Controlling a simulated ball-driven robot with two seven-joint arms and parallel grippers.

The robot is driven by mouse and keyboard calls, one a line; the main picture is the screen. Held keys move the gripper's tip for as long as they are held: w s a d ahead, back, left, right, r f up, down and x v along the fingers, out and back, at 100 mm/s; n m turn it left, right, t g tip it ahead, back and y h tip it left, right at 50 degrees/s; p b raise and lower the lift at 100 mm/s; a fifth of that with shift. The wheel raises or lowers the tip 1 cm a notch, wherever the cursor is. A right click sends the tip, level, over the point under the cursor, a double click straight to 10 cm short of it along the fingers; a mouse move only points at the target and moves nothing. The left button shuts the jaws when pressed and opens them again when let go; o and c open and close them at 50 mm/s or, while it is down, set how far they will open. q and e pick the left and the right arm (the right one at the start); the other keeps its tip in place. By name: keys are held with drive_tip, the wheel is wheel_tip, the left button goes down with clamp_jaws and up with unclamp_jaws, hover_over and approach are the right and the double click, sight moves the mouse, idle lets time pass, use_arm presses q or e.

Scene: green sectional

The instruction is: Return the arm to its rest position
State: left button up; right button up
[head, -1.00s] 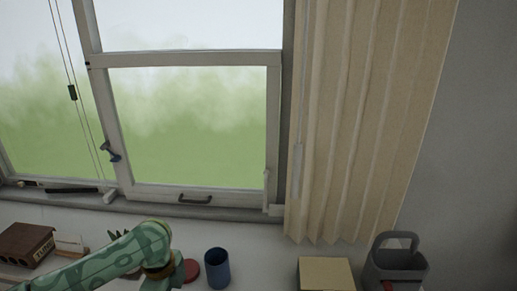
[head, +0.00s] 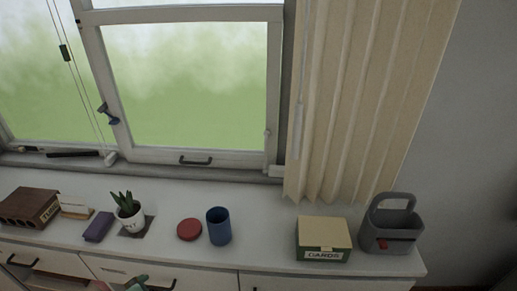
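A white cabinet top (head: 275,228) runs below the window (head: 185,85). On it stand a brown box (head: 28,207), a purple block (head: 98,227), a potted plant (head: 130,213), a red disc (head: 189,230), a blue cup (head: 218,226), a cards box (head: 323,240) and a grey caddy (head: 392,230).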

use_arm(q)
drive_tip(key=s+a+r+n+y, duration=0.2)
drive_tip(key=s+a+n+y, duration=0.1)
drive_tip(key=s+a, duration=0.4)
drive_tip(key=s+d+f+g+h+b, duration=0.1)
drive_tip(key=s+d+f+g+h, duration=0.1)
drive_tip(key=f, duration=1.3)
drive_tip(key=s+d+f+g+h+b, duration=0.1)
drive_tip(key=s+d+f+g, duration=0.15)
drive_tip(key=f, duration=1.35)
drive_tip(key=s+a+f+n+g+h, duration=0.1)
drive_tip(key=s+f+n, duration=0.2)
drive_tip(key=s+f, duration=1)
drive_tip(key=s, duration=0.4)
drive_tip(key=shift+s+f+n+g, duration=0.3)
drive_tip(key=shift+s+f+g, duration=0.05)
drive_tip(key=shift+s, duration=0.05)
